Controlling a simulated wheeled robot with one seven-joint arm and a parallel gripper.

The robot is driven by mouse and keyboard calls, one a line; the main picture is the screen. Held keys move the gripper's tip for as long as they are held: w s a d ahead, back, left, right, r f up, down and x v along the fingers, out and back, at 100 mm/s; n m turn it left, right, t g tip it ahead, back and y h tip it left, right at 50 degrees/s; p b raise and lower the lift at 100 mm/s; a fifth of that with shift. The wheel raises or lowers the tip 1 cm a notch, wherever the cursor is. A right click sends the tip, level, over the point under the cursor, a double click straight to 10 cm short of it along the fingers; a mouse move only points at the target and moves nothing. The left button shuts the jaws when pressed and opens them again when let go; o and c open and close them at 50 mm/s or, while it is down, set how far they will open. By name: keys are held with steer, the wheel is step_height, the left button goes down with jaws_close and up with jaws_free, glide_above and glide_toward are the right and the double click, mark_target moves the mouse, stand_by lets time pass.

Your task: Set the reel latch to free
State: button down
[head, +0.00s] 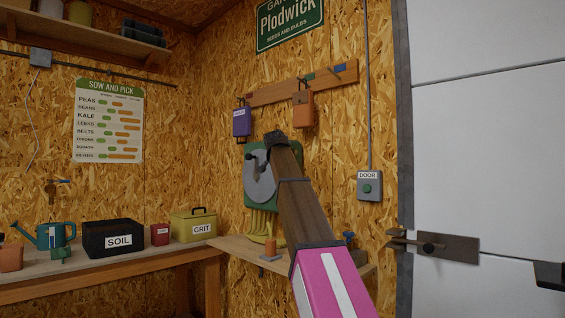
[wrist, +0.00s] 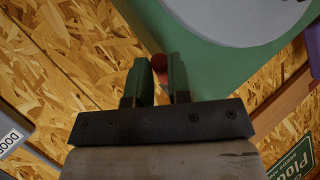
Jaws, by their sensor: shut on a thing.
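The hose reel is a green wall panel (head: 249,201) with a pale grey disc (head: 262,186) and a dark crank on it, left of my arm. In the wrist view the green panel (wrist: 208,62) and grey disc (wrist: 245,12) fill the upper right. The latch shows as a small red-ended piece (wrist: 160,64) between my fingertips; the rest of it is hidden. My gripper (wrist: 160,80) is shut on this piece at the edge of the green panel. In the head view my gripper (head: 274,138) is at the panel's upper right, its fingertips unclear. The latch's setting cannot be read.
Yellow hose (head: 263,225) hangs below the reel, above a corner bench (head: 232,244) bearing an orange post. A purple box (head: 242,122) and an orange box (head: 303,112) hang above, from a hook rail (head: 270,94). A door button box (head: 369,186) is to the right.

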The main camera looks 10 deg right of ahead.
steer(key=c, duration=1.1)
jaws_free()
steer(key=shift+o, duration=0.2)
steer(key=shift+s, duration=0.1)
steer(key=v, duration=1)
steer(key=shift+s, duration=0.3)
steer(key=shift+a+r, duration=0.1)
steer(key=shift+r, duration=0.05)
